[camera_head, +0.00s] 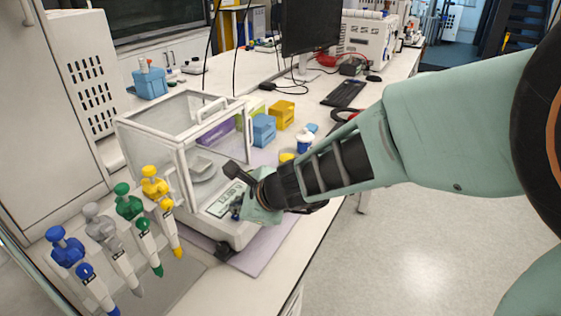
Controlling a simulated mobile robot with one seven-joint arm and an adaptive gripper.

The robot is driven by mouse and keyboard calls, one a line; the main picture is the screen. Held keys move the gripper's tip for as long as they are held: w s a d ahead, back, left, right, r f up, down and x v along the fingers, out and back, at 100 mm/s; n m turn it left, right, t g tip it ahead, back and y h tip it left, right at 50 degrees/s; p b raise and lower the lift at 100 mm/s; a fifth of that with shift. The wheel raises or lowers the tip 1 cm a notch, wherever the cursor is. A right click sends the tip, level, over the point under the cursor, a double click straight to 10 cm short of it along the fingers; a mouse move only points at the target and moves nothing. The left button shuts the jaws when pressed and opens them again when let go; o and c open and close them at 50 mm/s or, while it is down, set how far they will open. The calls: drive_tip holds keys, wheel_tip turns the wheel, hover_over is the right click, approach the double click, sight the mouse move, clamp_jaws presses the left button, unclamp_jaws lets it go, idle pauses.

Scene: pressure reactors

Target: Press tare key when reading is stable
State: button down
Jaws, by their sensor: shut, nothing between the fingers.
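The balance (176,150) with a clear draft shield stands on a purple mat on the bench, left of centre. A round weighing pan (202,170) shows inside the shield. The front panel has a pale display (224,200); its reading is too small to make out. My gripper (238,206) is shut and empty, at the right part of the front panel beside the display. I cannot tell whether its tip touches a key. The tare key is not distinguishable; my gripper and wrist hide part of the panel.
Several pipettes in blue, grey, green and yellow (158,189) stand in front left of the balance. Blue (263,130) and yellow (283,113) boxes and a small white-and-blue jar (305,141) are behind my wrist. A monitor (309,27) and keyboard (343,93) are farther back.

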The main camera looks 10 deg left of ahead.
drive_tip(key=shift+f+b, duration=0.4)
drive_tip(key=shift+b, duration=0.05)
idle(0.6)
idle(0.4)
drive_tip(key=shift+r+p, duration=0.75)
drive_tip(key=shift+r, duration=0.1)
drive_tip(key=shift+r, duration=0.1)
wheel_tip(320, 180, up, 5)
drive_tip(key=p, duration=0.5)
